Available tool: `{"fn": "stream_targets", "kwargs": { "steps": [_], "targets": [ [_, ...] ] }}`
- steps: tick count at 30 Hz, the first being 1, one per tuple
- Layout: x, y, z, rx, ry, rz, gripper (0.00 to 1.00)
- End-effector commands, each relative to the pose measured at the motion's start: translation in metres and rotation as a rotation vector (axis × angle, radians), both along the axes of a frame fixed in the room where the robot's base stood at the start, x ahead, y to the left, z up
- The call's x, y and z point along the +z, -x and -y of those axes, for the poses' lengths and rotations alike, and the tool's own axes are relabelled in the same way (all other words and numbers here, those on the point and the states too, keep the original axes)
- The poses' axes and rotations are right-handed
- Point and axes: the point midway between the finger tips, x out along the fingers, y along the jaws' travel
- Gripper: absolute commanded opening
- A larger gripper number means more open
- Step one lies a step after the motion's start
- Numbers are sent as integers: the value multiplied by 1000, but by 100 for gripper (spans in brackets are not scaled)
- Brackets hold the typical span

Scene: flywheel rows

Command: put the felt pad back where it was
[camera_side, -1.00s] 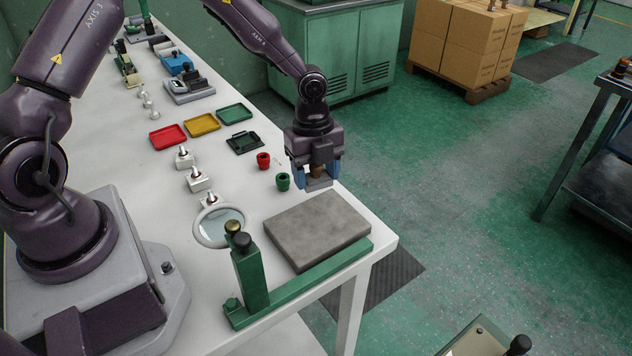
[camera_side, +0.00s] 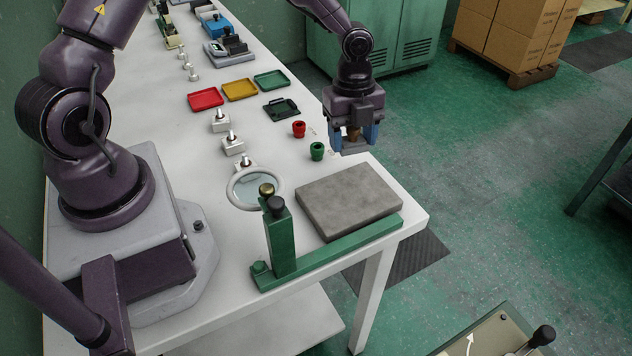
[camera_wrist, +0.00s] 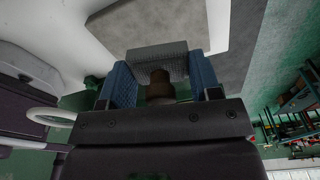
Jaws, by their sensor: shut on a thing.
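My gripper (camera_side: 354,138) has blue fingers and is shut on a small grey block with a brown knob, which looks like the felt pad (camera_side: 351,148). In the wrist view the pad (camera_wrist: 157,56) shows between the fingers, with the knob toward the palm. In the side view my gripper is just behind the large grey slab (camera_side: 349,199), to the right of the green cup (camera_side: 317,151). The pad seems to hang above the table's right edge; its exact height and any contact cannot be told.
A green stand (camera_side: 279,240) with a long foot lies along the slab's front. A round magnifier (camera_side: 255,188) and a red cup (camera_side: 299,129) are to the left. Red (camera_side: 206,99), yellow (camera_side: 240,90) and green (camera_side: 271,80) trays lie farther back. Floor is open beyond the table's right edge.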

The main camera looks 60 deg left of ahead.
Motion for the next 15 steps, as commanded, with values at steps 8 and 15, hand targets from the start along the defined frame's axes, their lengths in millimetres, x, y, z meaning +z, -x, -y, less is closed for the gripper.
{"fn": "stream_targets", "kwargs": {
  "steps": [8, 15],
  "targets": [
    [-29, 51, -26, 21, -3, -8, 35],
    [-66, 140, -52, 108, -1, -7, 35]
  ]
}}
